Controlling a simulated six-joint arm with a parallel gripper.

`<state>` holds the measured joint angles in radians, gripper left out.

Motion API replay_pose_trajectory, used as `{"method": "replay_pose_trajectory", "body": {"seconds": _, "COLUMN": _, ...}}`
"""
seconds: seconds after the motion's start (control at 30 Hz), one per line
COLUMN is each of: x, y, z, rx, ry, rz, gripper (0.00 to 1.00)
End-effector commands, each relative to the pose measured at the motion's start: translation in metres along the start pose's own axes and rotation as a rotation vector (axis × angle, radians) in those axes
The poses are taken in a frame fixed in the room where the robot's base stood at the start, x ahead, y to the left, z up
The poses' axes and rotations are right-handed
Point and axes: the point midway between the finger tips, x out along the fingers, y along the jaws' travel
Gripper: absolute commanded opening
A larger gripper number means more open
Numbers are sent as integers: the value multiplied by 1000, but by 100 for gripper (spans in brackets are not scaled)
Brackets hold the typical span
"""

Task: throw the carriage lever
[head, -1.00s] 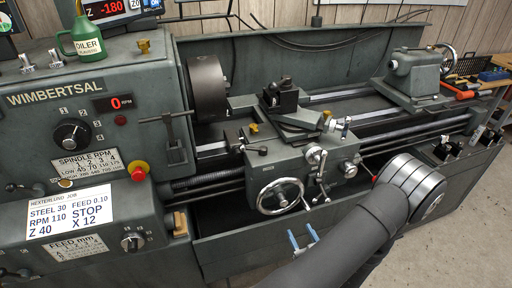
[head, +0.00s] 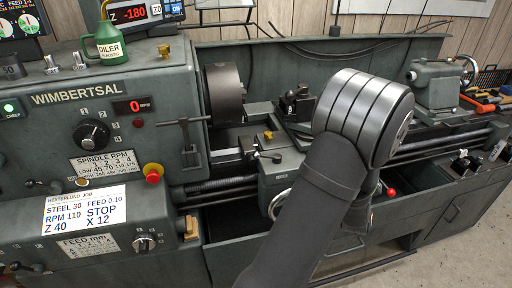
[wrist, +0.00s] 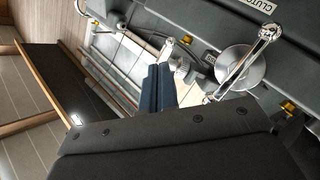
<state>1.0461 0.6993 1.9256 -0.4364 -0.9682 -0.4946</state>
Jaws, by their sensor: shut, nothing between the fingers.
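My gripper (wrist: 159,72) shows in the wrist view as two blue fingers side by side, shut and empty. In the head view it is hidden behind my arm. In the wrist view a chrome lever (wrist: 257,48) with a rounded end crosses a round metal hub (wrist: 239,70), to the right of my fingers and apart from them. In the head view my arm covers most of the carriage (head: 285,166). A red knob (head: 391,192) shows right of my arm; I cannot tell which lever it belongs to.
The handwheel (head: 276,203) is partly hidden by my arm. The chuck (head: 223,92) and headstock (head: 120,95) stand at left, with a red stop button (head: 153,173). The tailstock (head: 436,83) stands at right. Small tools (head: 485,98) lie beyond it.

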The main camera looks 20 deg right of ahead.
Motion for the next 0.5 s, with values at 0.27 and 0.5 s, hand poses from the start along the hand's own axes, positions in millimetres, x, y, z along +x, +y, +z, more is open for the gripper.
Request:
{"method": "replay_pose_trajectory", "body": {"seconds": 0.27, "x": 4, "y": 62, "z": -83, "rx": 14, "ry": -81, "rz": 160, "gripper": 0}}
{"method": "replay_pose_trajectory", "body": {"seconds": 0.5, "x": -12, "y": 92, "z": -157, "rx": 115, "ry": -122, "rz": 216, "gripper": 0}}
